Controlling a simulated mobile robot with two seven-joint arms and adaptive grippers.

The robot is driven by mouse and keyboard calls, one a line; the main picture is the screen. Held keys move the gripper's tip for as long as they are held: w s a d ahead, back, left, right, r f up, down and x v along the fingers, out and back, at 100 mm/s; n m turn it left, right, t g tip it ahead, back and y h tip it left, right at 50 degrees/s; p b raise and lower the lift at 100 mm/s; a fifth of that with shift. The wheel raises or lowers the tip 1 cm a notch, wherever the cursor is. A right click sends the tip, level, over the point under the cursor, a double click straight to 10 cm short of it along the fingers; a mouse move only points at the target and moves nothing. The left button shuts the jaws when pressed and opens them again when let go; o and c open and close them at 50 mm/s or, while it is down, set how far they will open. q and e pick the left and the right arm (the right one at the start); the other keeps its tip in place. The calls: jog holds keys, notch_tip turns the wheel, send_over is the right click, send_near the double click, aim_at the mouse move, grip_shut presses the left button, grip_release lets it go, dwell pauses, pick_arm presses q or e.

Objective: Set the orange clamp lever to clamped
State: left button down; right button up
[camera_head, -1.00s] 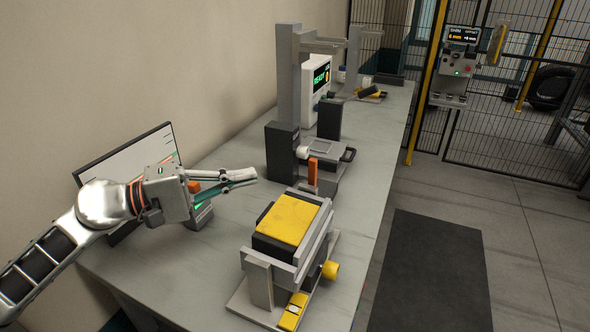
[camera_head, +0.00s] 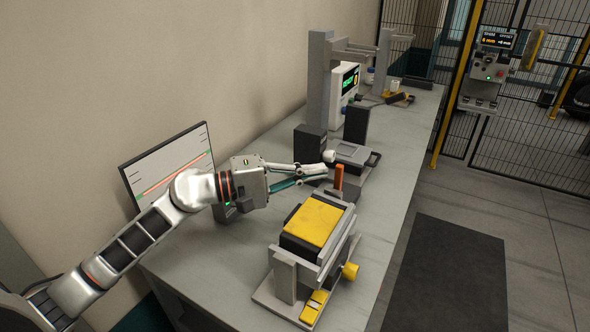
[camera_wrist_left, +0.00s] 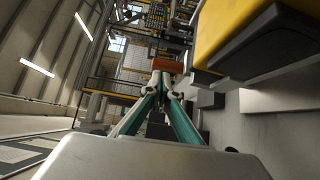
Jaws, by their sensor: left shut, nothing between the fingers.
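The orange clamp lever (camera_head: 339,177) stands upright on the grey clamp fixture (camera_head: 349,190) in the middle of the bench. It also shows in the left wrist view (camera_wrist_left: 168,66), just beyond the fingertips. My left gripper (camera_head: 327,171) is shut and empty, its fingers pointing right towards the lever. The tips are close to the lever's left side; I cannot tell whether they touch it. The shut fingers (camera_wrist_left: 161,82) also show in the wrist view. My right gripper is not in view.
A yellow-topped block (camera_head: 313,222) in a grey vise stands in front of the lever. A monitor (camera_head: 168,166) is behind my left arm. A grey post (camera_head: 320,80) and a white display unit (camera_head: 344,92) stand farther back. The bench's right front strip is clear.

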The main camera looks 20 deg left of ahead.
pick_arm(q)
jog(key=shift+w+d, duration=0.3)
jog(key=shift+d, duration=0.15)
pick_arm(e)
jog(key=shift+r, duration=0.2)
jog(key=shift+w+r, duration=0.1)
pick_arm(q)
jog(key=shift+s+d+r+m+y+p, duration=0.1)
jog(key=shift+d+r+m+y+p, duration=0.1)
jog(key=shift+m+y+p, duration=0.45)
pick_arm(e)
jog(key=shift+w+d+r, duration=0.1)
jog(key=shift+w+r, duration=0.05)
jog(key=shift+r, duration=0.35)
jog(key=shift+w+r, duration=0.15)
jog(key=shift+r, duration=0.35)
